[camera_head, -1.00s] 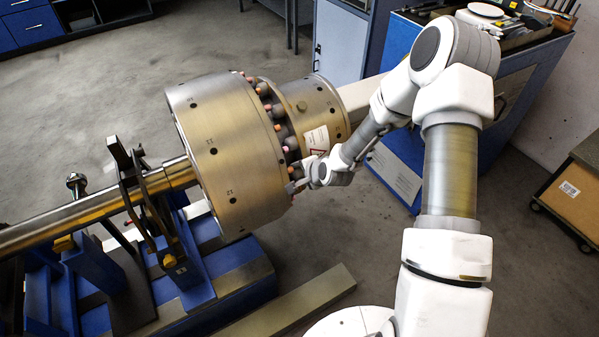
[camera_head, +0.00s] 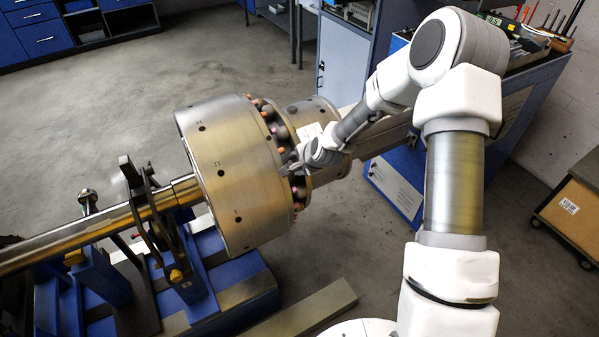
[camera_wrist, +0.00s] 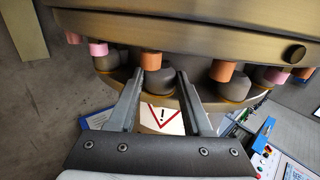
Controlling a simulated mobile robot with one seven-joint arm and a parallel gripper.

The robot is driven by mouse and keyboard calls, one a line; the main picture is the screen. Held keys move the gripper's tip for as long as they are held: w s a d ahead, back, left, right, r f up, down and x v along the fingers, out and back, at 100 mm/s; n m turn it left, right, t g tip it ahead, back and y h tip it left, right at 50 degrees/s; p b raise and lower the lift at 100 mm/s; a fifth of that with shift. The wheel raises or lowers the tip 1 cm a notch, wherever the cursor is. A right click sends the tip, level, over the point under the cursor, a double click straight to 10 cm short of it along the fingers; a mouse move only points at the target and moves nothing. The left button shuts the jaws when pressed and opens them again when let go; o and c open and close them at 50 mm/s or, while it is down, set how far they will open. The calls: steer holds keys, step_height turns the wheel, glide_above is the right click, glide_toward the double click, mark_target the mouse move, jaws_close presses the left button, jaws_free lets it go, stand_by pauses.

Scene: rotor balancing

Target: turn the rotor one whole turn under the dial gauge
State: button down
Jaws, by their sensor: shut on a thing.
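The rotor is a large brass-coloured drum (camera_head: 225,170) on a steel shaft (camera_head: 100,228), with a ring of grey pegs with pink and orange tips on its right face. My gripper (camera_head: 290,168) reaches that ring from the right. In the wrist view my gripper (camera_wrist: 157,85) has its fingers on both sides of a grey peg (camera_wrist: 155,80) with an orange tip and is shut on it. A white label with a red-edged warning triangle (camera_wrist: 162,117) shows behind the fingers. I cannot make out the dial gauge's face; a small round-topped post (camera_head: 88,200) stands beside the shaft.
A blue stand (camera_head: 205,300) with a dark fork (camera_head: 150,205) carries the shaft. A grey beam (camera_head: 315,308) lies on the floor in front. A blue cabinet (camera_head: 400,185) stands close behind my arm, and a wheeled box (camera_head: 570,210) stands at the right.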

steer(key=shift+a+f, duration=0.1)
stand_by(0.5)
steer(key=shift+w, duration=0.1)
steer(key=shift+c, duration=1.7)
jaws_free()
steer(key=shift+r, duration=0.25)
steer(key=p+v, duration=0.2)
steer(key=v, duration=1.5)
steer(key=shift+r, duration=0.1)
